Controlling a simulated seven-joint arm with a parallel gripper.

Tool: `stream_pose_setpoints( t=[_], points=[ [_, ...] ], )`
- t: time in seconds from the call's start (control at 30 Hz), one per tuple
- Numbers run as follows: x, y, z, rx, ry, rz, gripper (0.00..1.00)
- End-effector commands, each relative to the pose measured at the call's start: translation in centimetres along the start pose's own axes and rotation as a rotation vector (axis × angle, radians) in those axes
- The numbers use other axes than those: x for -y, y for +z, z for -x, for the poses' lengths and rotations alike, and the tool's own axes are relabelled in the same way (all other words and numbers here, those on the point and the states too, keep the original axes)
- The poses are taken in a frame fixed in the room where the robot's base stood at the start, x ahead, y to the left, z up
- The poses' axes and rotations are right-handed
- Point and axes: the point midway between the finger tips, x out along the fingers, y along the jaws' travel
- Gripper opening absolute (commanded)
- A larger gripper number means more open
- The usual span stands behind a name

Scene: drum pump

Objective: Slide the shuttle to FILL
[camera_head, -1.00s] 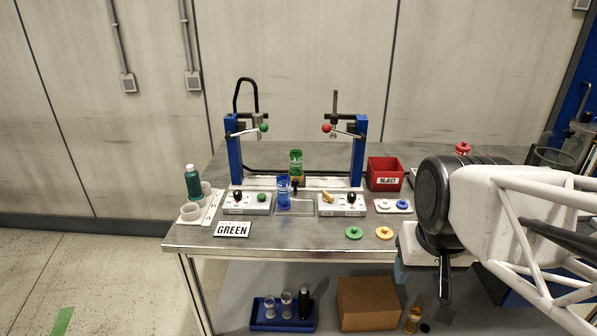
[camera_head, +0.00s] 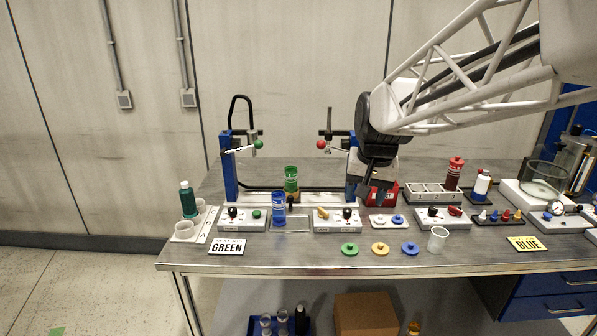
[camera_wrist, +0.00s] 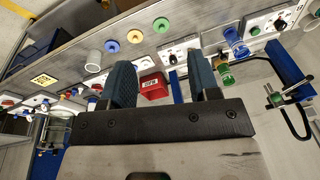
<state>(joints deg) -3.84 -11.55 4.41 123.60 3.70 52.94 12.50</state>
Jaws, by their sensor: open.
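The pump station has two blue posts (camera_head: 229,168) joined by a pale rail (camera_head: 250,197). A green cup (camera_head: 291,178) stands at the rail between the posts, with a small black knob (camera_head: 291,202) in front of its foot. This seems to be the shuttle, but its outline is unclear and I can read no FILL mark. A blue cup (camera_head: 279,208) stands in front of it. My gripper (camera_head: 369,193) is open and empty, right of the shuttle, over the area by the right post and red bin. Its two fingers (camera_wrist: 163,80) are spread in the wrist view.
The red REJECT bin (camera_wrist: 153,86) shows between my fingers in the wrist view. Control boxes (camera_head: 337,220) line the front. Coloured discs (camera_head: 380,249) and a clear cup (camera_head: 437,239) lie near the table edge. A green bottle (camera_head: 188,199) stands at the left.

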Motion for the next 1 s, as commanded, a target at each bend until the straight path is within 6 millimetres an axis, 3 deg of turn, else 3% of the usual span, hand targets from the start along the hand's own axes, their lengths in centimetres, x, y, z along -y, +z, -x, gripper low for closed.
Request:
stream_pose_setpoints(
  t=[0.57, 1.0],
  points=[
    [6.3, -12.1, -5.2, 0.038, -0.027, -0.091, 0.56],
    [11.4, -20.2, -11.2, 0.067, -0.044, -0.161, 0.56]
  ],
)
